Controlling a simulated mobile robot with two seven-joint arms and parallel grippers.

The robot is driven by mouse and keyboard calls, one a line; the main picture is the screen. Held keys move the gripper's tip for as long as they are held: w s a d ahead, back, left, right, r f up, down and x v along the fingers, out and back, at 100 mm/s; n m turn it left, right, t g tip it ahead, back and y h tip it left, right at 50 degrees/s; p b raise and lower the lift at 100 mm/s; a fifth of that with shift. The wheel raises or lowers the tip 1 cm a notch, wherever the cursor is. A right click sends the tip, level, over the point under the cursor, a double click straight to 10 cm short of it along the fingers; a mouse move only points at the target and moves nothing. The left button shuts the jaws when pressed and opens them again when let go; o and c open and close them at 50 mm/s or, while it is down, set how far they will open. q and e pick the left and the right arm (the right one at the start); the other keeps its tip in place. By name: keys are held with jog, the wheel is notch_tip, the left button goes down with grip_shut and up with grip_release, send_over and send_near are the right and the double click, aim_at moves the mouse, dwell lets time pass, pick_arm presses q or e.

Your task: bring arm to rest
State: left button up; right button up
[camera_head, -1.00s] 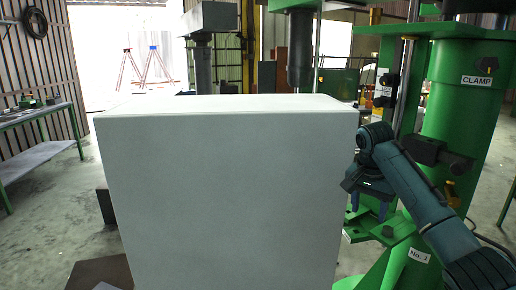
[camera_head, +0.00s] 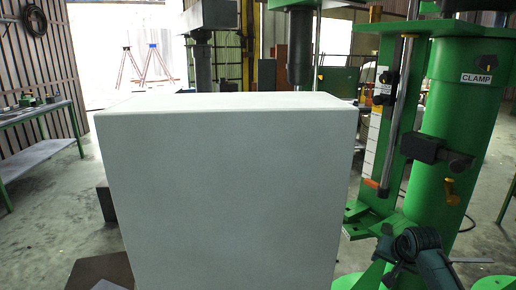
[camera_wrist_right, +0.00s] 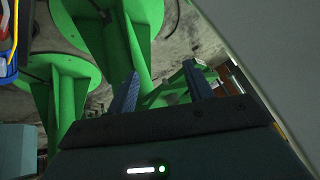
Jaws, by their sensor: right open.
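My right arm (camera_head: 425,250) shows low at the right of the head view, in front of the green clamp machine (camera_head: 440,195). My right gripper's fingertips are hard to make out there. In the right wrist view my right gripper (camera_wrist_right: 160,82) has two blue fingers standing apart with nothing between them. Green machine legs (camera_wrist_right: 110,45) and the floor show beyond the fingers. My left gripper is in neither view.
A large pale box-shaped block (camera_head: 230,190) fills the middle of the head view. A green workbench (camera_head: 40,125) stands at the left. The green machine with its CLAMP label is close to my right arm. Open floor (camera_head: 55,220) lies at the left.

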jog(key=w+r+n+t+h, duration=0.1)
jog(key=w+r+n+t, duration=0.35)
jog(key=r, duration=0.25)
jog(key=w+r+n+t, duration=0.4)
jog(key=r+t, duration=0.2)
jog(key=r, duration=0.2)
jog(key=s+a+f+n+g+y, duration=0.1)
jog(key=s+a+f+g+y, duration=0.1)
jog(key=s+a+f, duration=0.55)
jog(key=s+a+f+n+g+y, duration=0.1)
jog(key=s+a+f, duration=0.3)
jog(key=s+f, duration=0.7)
jog(key=s+a+f+g+y, duration=0.1)
jog(key=s+a+f, duration=0.3)
jog(key=s, duration=0.6)
jog(key=s+a+f+m+g+y, duration=0.1)
jog(key=s+a+f, duration=0.3)
jog(key=s, duration=0.7)
jog(key=shift+a+g, duration=0.6)
jog(key=shift+g, duration=0.15)
